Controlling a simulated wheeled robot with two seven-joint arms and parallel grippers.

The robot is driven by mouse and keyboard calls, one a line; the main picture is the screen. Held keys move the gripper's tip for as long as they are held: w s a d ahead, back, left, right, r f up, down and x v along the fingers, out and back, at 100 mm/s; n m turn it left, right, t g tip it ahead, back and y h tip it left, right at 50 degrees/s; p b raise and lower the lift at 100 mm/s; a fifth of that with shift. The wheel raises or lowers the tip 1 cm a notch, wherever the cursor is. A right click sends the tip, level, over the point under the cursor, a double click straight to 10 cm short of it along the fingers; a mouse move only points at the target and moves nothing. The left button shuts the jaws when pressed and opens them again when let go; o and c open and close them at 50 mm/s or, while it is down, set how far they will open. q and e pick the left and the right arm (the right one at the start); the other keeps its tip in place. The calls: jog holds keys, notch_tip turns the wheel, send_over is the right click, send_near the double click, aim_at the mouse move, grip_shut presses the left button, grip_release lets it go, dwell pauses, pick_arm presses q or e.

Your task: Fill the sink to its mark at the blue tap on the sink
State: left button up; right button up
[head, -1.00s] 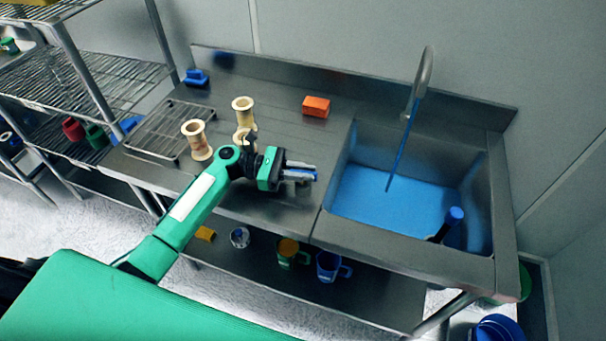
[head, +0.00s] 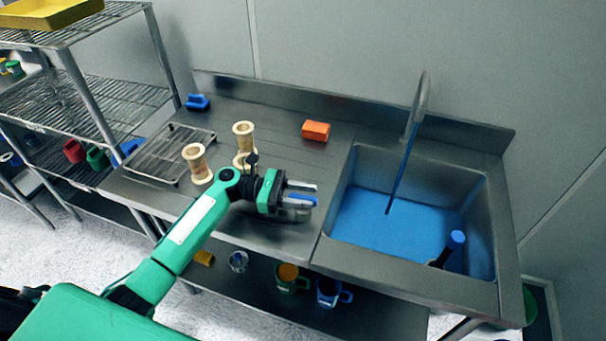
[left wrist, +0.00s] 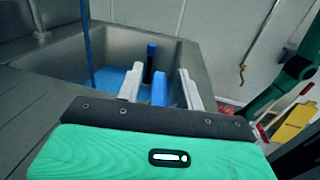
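The sink (head: 480,285) is at the right of the steel counter and holds blue water (head: 385,222). A blue stream (head: 400,175) runs from the curved spout (head: 420,100) into it; it also shows in the left wrist view (left wrist: 87,45). A dark upright tube with a blue top (head: 456,238) stands in the sink. I cannot make out a fill mark. My left gripper (head: 302,194) is left of the sink, over the counter. In the left wrist view, its fingers (left wrist: 160,88) are apart, with a blue piece (left wrist: 158,90) showing between them, gaps on both sides. My right gripper is not in view.
An orange block (head: 316,130), cream spools (head: 196,162), a wire rack (head: 160,160) and a blue item (head: 197,102) are on the counter. Mugs (head: 330,291) stand on the shelf below. Wire shelving (head: 100,105) is at the left. The counter between spools and sink is mostly clear.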

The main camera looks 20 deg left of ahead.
aim_at(303, 196)
pick_arm(q)
notch_tip(303, 196, up, 20)
jog(key=b, duration=0.2)
jog(key=shift+f, duration=0.2)
